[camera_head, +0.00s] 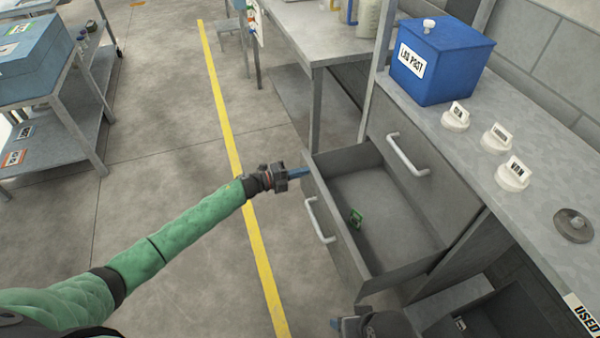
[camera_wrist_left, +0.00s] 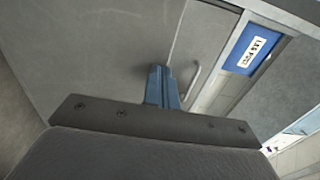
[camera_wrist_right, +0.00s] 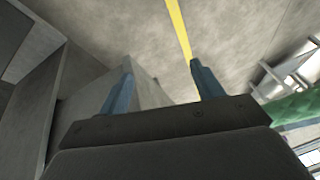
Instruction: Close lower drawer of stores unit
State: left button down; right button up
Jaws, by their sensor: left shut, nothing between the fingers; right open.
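The lower drawer (camera_head: 385,205) of the grey stores unit stands pulled out, with a small green item (camera_head: 355,217) inside. Its front panel bears a pale bar handle (camera_head: 320,220). My left gripper (camera_head: 304,172) is shut and empty, its blue fingertips at the far top corner of the drawer front; whether they touch is unclear. The shut fingers also show in the left wrist view (camera_wrist_left: 163,88), before a grey panel. My right gripper (camera_head: 350,326) is low, near the drawer's near side; its fingers are open in the right wrist view (camera_wrist_right: 160,82).
The upper drawer (camera_head: 425,185) is shut, with its own handle (camera_head: 408,155). On the worktop (camera_head: 545,210) stand a blue box (camera_head: 445,65), several white labelled knobs and a grey round lid (camera_head: 573,226). An open compartment (camera_head: 500,315) lies below. Floor left of the drawer is clear.

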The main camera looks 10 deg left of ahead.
aim_at(316, 168)
pick_arm(q)
jog(key=b+x, duration=0.1)
jog(key=x, duration=0.6)
jog(key=shift+w+d, duration=0.1)
jog(key=b+x, duration=0.5)
jog(key=x, duration=1.4)
jog(key=shift+r, duration=0.2)
pick_arm(e)
jog(key=w+a+f+t, duration=0.1)
jog(key=f, duration=1)
jog(key=a+f+t, duration=0.1)
jog(key=a+f, duration=0.1)
jog(key=f, duration=1)
jog(key=shift+w+a+f+t+y, duration=0.2)
jog(key=shift+w+f+t+y, duration=0.1)
jog(key=shift+w+y, duration=0.1)
pick_arm(q)
jog(key=shift+w+d+r, duration=0.1)
jog(key=shift+d+r, duration=0.05)
jog(key=shift+d, duration=0.05)
pick_arm(e)
jog(key=shift+s, duration=0.1)
